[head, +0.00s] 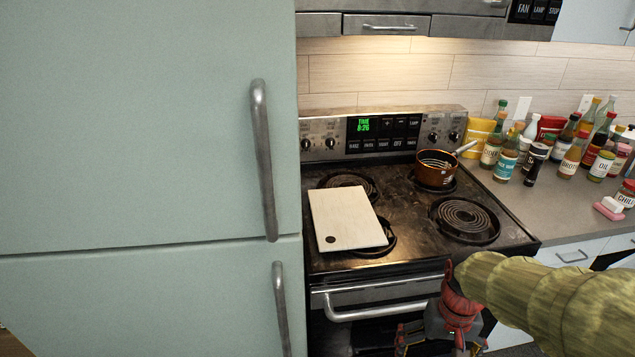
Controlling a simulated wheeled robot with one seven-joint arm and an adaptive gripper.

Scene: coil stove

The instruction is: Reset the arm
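My gripper (440,335) hangs at the bottom edge of the head view, in front of the oven door. Its body is red and dark grey, and its fingertips are dark or cut off by the frame, so I cannot tell whether it is open or shut. I see no object in it. My yellow-green arm comes in from the lower right.
The coil stove (405,278) carries a pale cutting board (345,215) over its front left and a copper pot (435,170) at the back right. A fridge (150,130) fills the left. Several bottles and jars (565,150) crowd the right counter (540,205).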

